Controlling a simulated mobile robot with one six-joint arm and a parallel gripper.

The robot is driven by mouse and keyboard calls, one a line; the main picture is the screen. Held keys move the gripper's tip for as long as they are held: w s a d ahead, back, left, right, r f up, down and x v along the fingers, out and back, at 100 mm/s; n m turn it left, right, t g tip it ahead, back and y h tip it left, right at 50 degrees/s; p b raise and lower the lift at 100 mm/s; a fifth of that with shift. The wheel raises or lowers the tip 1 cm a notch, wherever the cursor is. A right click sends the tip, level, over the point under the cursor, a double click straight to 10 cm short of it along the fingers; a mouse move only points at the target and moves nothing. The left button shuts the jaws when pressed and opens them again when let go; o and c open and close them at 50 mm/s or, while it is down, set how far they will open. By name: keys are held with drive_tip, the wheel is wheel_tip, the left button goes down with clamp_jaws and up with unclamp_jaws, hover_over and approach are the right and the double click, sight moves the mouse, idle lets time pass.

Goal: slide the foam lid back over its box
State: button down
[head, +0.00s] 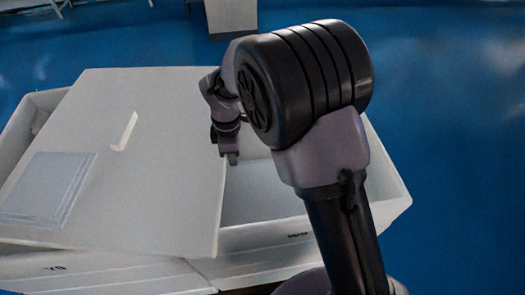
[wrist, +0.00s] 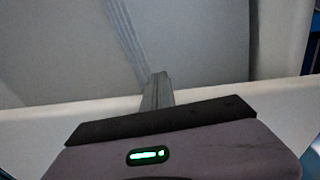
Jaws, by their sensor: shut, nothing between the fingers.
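The white foam lid (head: 150,190) lies skewed across the left and middle of the pale foam box (head: 262,240) in the head view. The box is open to the right of the lid's right edge, and its inside (head: 262,192) shows there. My gripper (head: 232,158) points down beside the lid's right edge, over the open part. Its fingers are together and empty. Whether they touch the lid, I cannot tell. In the wrist view the closed fingers (wrist: 158,90) stand before grey surfaces and a pale rim. My arm hides part of the box's right side.
A raised square panel (head: 48,187) and a small slot (head: 124,131) mark the lid's top. Another pale foam wall (head: 90,274) shows at the front left. The floor (head: 455,150) is blue and clear at right. A white block (head: 231,14) stands behind.

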sight(194, 156)
drive_tip(key=a, duration=0.3)
drive_tip(key=s+a+p, duration=0.1)
drive_tip(key=a, duration=0.3)
drive_tip(key=a+p, duration=0.1)
drive_tip(key=a, duration=0.3)
drive_tip(key=shift+s, duration=0.15)
drive_tip(key=shift+d, duration=0.2)
